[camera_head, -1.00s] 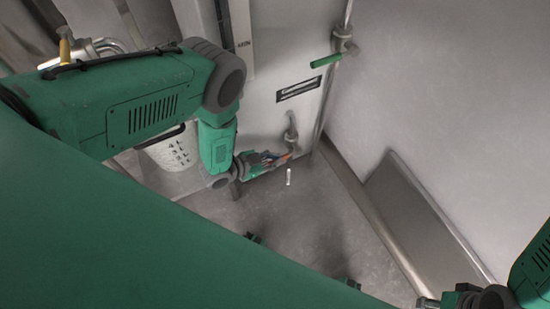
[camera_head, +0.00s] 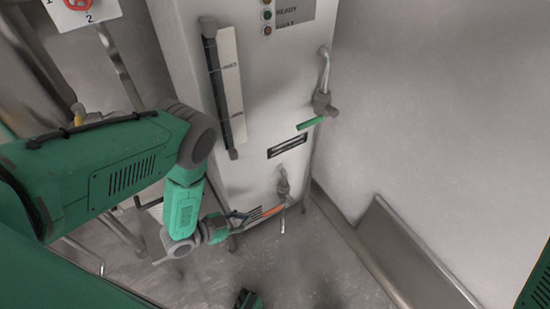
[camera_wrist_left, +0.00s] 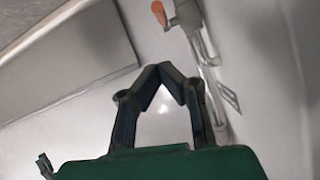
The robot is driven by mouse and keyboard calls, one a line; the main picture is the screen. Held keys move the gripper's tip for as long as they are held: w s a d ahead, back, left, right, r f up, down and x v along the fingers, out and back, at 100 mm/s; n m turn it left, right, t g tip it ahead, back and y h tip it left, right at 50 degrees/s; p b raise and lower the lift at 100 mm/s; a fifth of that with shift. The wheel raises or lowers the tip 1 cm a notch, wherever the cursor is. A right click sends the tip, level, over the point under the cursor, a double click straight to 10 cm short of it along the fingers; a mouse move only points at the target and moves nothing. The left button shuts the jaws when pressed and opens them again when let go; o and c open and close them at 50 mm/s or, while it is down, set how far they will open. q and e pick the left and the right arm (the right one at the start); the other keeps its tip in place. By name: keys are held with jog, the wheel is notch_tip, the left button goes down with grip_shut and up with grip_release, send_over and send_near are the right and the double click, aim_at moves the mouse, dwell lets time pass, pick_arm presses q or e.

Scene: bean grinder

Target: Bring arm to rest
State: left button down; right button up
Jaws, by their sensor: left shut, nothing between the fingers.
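My left gripper (camera_head: 242,216) is shut and empty at the lower front of the white grinder machine (camera_head: 268,90). Its fingertips look close to the orange-handled lower valve (camera_head: 283,185), but I cannot tell from the head view whether they touch. In the left wrist view the fingers (camera_wrist_left: 170,72) meet at their tips with nothing between them. There the orange handle (camera_wrist_left: 159,13) is beyond the fingertips, apart from them.
An upper tap with a green handle (camera_head: 310,123) projects from the machine above a dark slot (camera_head: 287,146). A metal ledge (camera_head: 405,250) runs along the right wall. Metal frame legs (camera_head: 120,235) stand left of the machine. The floor (camera_head: 310,265) in front looks clear.

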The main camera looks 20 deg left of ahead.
pick_arm(q)
jog(key=shift+a, duration=0.15)
jog(key=s+a+r+n+g+y+p, duration=0.2)
jog(key=s+r+n+g+y+p, duration=0.1)
jog(key=s+r, duration=0.6)
jog(key=s+a+r+n+g+y+p, duration=0.1)
jog(key=s+r+n+g+y+p, duration=0.2)
jog(key=s+r, duration=0.7)
jog(key=r+n+g+y, duration=0.1)
jog(key=n+g, duration=0.1)
jog(key=g, duration=0.1)
jog(key=shift+a+r+n+g+p, duration=0.2)
jog(key=shift+a+n+g+p, duration=0.1)
jog(key=shift+a+n+g, duration=0.1)
